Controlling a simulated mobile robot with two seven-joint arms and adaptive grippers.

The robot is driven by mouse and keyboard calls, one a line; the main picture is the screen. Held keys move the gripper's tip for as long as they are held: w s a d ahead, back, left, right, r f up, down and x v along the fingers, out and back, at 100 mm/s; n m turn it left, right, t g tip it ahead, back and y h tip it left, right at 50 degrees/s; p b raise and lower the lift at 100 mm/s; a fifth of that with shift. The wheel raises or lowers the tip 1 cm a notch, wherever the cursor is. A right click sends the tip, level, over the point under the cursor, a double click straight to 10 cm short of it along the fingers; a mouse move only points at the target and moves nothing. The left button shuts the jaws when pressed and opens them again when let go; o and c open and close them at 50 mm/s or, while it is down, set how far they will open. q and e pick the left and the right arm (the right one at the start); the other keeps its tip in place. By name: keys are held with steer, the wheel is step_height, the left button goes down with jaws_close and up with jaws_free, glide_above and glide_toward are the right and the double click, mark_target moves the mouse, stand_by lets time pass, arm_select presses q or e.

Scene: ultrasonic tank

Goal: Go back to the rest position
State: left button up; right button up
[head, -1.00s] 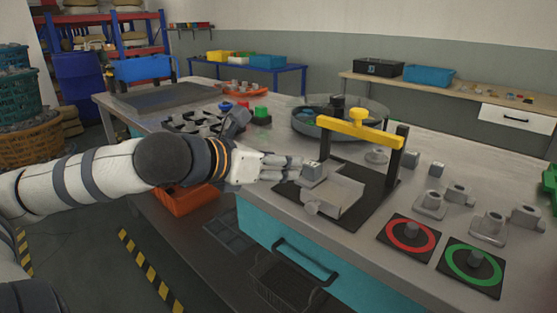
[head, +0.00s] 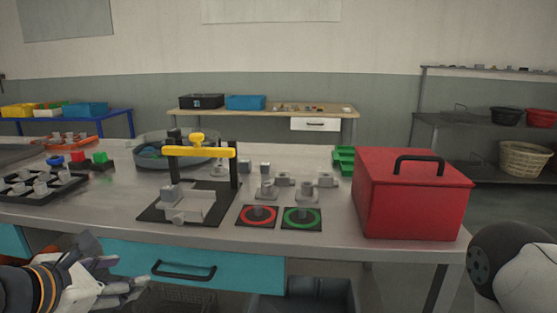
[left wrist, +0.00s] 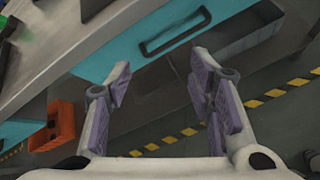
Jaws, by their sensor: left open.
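My left gripper (head: 118,285) is at the lower left of the head view, in front of and below the table's front edge. In the left wrist view its two fingers (left wrist: 160,92) are spread apart with nothing between them. The left gripper touches nothing that I can see. A white and dark rounded part of my right arm shows at the right edge of the head view. My right gripper is out of the frames.
The metal table (head: 340,235) has a teal drawer front (head: 230,262) with a dark handle. On it stand a yellow-barred fixture (head: 200,152), red and green ringed pads (head: 259,216), grey metal parts, and a red box (head: 412,200). An orange crate (left wrist: 52,128) lies low at left.

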arm_select(q)
steer(key=s+d+f+m+g, duration=0.3)
steer(key=s+f+m, duration=0.45)
steer(key=f, duration=0.25)
steer(key=s+d+f+m+g, duration=0.4)
steer(key=s+f+m, duration=0.3)
steer(key=f, duration=0.4)
steer(key=s+f+m+g, duration=0.2)
steer(key=s+f+m, duration=0.1)
steer(key=s+m, duration=0.4)
steer(key=s+a+f+m+g+y, duration=0.1)
steer(key=s+f+m+g, duration=0.2)
steer(key=s+m, duration=0.4)
steer(key=s+f, duration=0.1)
steer(key=s, duration=0.2)
steer(key=shift+f+y, duration=0.2)
steer(key=shift+y, duration=0.1)
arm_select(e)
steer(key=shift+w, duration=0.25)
